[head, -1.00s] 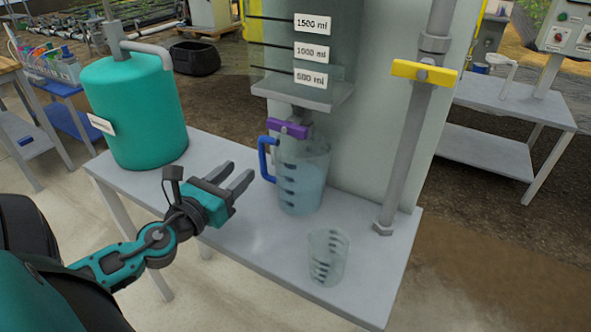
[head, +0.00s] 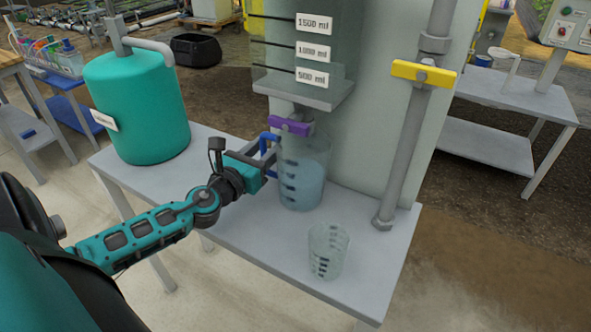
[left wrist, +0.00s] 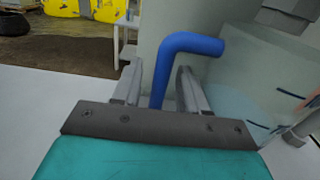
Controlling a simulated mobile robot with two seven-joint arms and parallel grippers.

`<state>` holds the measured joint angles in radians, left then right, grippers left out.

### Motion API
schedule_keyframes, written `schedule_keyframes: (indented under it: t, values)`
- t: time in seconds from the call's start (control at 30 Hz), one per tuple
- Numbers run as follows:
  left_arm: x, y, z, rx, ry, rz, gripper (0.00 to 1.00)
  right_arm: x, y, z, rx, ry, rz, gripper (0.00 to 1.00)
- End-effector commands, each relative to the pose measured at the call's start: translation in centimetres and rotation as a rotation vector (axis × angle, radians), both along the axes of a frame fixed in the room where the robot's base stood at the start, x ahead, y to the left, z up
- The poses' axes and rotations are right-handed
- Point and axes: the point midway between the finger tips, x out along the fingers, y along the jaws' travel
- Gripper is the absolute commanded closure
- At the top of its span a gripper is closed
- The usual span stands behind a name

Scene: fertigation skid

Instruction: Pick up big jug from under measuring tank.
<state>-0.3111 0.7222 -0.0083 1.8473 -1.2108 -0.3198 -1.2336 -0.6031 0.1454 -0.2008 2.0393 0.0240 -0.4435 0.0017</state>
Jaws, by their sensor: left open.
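The big jug (head: 303,176) is clear with dark marks and a blue handle, and holds bluish liquid. It stands upright on the grey bench under the measuring tank (head: 305,92) and its purple-handled valve (head: 290,125). My left gripper (head: 272,160) is at the jug's left side, at the blue handle. In the left wrist view the blue handle (left wrist: 190,45) passes between the two open fingers (left wrist: 160,88), and the jug's wall (left wrist: 255,85) is to the right. I cannot tell whether the fingers touch the handle. My right gripper is not in view.
A smaller clear measuring cup (head: 328,251) stands on the bench (head: 250,228) in front of the jug. A teal tank (head: 137,110) stands at the bench's left end. A grey pipe with a yellow valve handle (head: 424,74) rises at the right.

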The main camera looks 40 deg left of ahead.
Motion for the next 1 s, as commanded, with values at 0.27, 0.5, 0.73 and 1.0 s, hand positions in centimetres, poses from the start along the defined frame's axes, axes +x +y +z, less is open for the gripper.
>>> schedule_keyframes:
  t: [0.27,0.5,0.73,1.0]
  values:
    - [0.13,-0.01,-0.03,0.000,0.001,-0.001,0.59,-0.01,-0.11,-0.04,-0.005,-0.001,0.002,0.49]
    - [0.11,-0.01,-0.03,-0.001,0.001,-0.001,0.82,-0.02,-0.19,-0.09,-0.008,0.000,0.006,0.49]
    - [0.10,-0.01,-0.03,0.000,0.001,0.000,1.00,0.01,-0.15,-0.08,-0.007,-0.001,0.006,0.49]
    - [0.10,-0.01,-0.04,0.000,0.001,0.000,1.00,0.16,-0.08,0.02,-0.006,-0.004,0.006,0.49]
